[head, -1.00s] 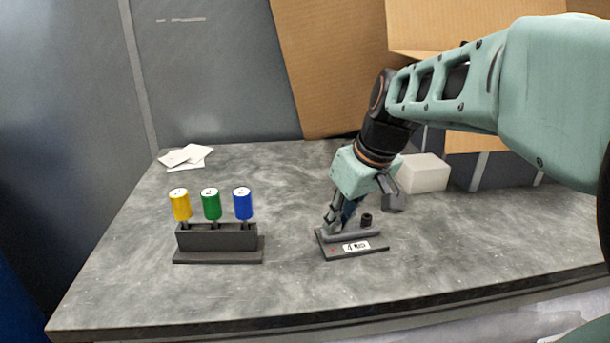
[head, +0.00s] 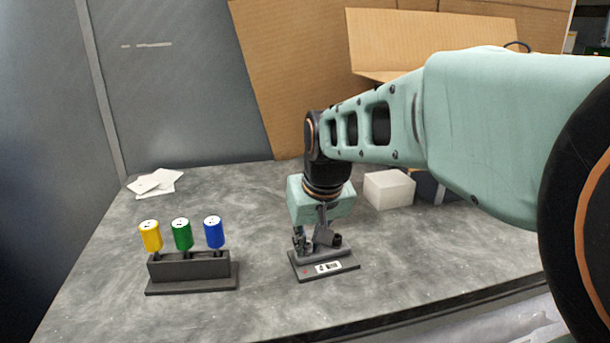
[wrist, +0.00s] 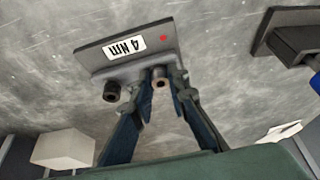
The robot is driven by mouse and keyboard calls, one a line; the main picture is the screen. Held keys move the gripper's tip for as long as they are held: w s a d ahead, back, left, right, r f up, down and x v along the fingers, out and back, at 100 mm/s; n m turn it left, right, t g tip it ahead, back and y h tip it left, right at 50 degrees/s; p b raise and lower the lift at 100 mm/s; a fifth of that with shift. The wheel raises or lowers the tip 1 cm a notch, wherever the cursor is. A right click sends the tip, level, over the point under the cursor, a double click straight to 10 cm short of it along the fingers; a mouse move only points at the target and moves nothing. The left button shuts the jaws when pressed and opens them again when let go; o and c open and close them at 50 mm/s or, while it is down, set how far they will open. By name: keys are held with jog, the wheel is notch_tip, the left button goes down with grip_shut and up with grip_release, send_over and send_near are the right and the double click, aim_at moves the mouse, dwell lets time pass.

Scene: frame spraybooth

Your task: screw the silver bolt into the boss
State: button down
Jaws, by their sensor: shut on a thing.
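A dark fixture plate (head: 342,268) with a "4 Nm" label and a red dot lies on the table. It also shows in the wrist view (wrist: 85,58). On its raised bar a dark socket-headed cylinder (wrist: 111,91) stands at one end. At the other end a light grey-brown cylinder, seemingly the silver bolt's head (wrist: 160,78), stands between my fingertips. My gripper (wrist: 161,88) is shut on it, pointing down at the fixture. In the head view my gripper (head: 302,240) hides the bolt. The boss under it and the thread depth are hidden.
A dark rack (head: 192,268) with yellow (head: 150,236), green (head: 182,234) and blue (head: 214,232) handled drivers stands left of the fixture. A white block (head: 389,189) lies behind right. Papers (head: 155,183) lie at the back left. Cardboard (head: 300,70) stands behind. Table between is clear.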

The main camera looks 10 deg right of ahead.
jog(key=shift+s+r+m, duration=0.15)
jog(key=shift+r+m, duration=0.1)
jog(key=shift+m, duration=0.25)
jog(key=m, duration=0.1)
jog(key=m+h, duration=0.1)
jog(key=shift+a+f+m+h, duration=0.15)
jog(key=shift+m+h, duration=0.15)
jog(key=shift+m, duration=0.5)
jog(key=m, duration=0.1)
jog(key=m+h, duration=0.1)
jog(key=m, duration=0.1)
jog(key=shift+w+a+g+b, duration=0.1)
jog(key=shift+w+g+b, duration=0.2)
jog(key=shift+w, duration=0.1)
jog(key=shift+m+h, duration=0.3)
jog(key=c, duration=1.8)
grip_release()
jog(key=v, duration=0.8)
jog(key=shift+r, duration=0.25)
